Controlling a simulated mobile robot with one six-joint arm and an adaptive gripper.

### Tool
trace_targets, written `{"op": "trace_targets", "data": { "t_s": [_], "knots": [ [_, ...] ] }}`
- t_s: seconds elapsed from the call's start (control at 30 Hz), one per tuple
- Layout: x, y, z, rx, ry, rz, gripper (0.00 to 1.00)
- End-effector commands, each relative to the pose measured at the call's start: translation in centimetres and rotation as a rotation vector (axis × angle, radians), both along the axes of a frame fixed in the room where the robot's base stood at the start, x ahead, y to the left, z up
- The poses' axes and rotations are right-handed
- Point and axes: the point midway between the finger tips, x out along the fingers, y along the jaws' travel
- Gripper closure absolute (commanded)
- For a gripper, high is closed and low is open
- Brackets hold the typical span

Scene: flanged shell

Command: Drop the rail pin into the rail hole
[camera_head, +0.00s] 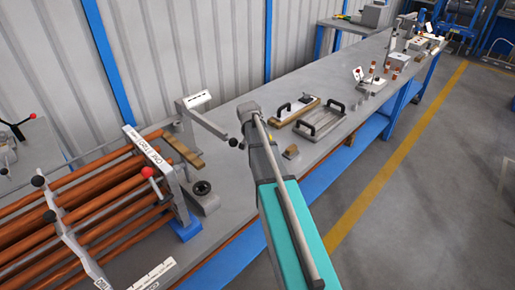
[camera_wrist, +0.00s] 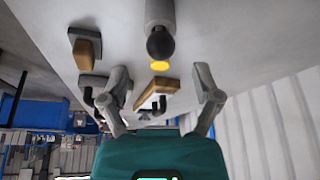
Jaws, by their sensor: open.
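My gripper (camera_wrist: 163,76) is open in the wrist view, with its two grey fingers spread wide and nothing visible between their tips. In the head view my teal and grey arm reaches over the bench and hides the gripper's fingers. I cannot pick out the rail pin or the rail hole with certainty in either view. A dark round knob (camera_wrist: 160,43) on a grey cylinder, with a yellow disc below it, shows beyond the fingers in the wrist view. A tan block (camera_wrist: 154,92) with dark handles shows between and behind the fingers.
The grey bench (camera_head: 232,208) runs to the back right. A rack of copper-coloured tubes (camera_head: 95,190) stands left, beside a black-knobbed lever (camera_head: 210,124). A handled tray (camera_head: 320,118), a handled wooden plate (camera_head: 296,109) and a small wooden block (camera_head: 291,152) lie right of my arm.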

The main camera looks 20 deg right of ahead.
Motion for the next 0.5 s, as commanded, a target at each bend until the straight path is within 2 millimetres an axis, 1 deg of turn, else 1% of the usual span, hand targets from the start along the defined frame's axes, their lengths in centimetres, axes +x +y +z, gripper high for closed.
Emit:
{"op": "trace_targets", "data": {
  "t_s": [0.27,0.5],
  "knots": [
    [0.1,0.0,-0.2,0.000,0.000,0.001,0.19],
    [0.5,-0.4,-1.5,0.000,0.000,0.001,0.19]
  ]
}}
